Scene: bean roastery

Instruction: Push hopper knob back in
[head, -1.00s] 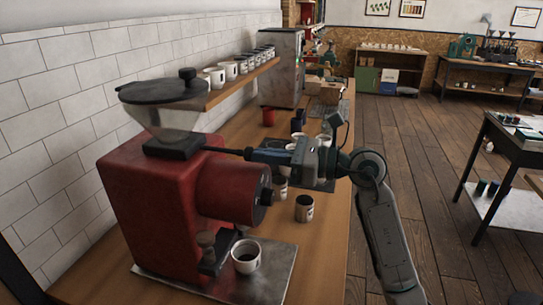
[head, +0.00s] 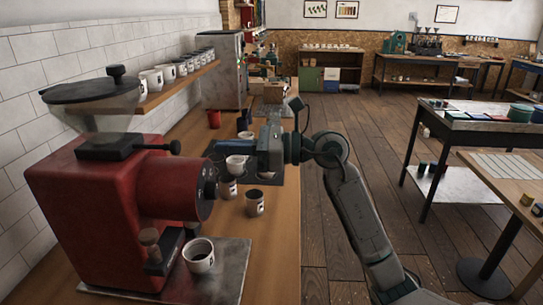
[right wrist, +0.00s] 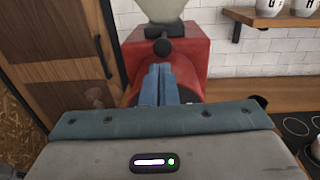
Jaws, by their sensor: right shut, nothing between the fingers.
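The red grinder (head: 95,205) stands on the counter at the left, with a smoky hopper (head: 105,115) and a black collar (head: 108,147) under it. The round black hopper knob (head: 175,147) sticks out to the right of the collar on a short dark rod. In the right wrist view the knob (right wrist: 162,47) is just beyond the fingertips. My right gripper (head: 216,147) is shut and empty, level with the knob and to its right, with a clear gap between them. Its blue fingers (right wrist: 167,66) point at the grinder. My left gripper is not in view.
A cup (head: 199,256) stands on the metal tray (head: 235,262) at the grinder's front. Several cups, including one (head: 254,203), stand below my right gripper. A shelf of cups (head: 180,82) runs along the tiled wall.

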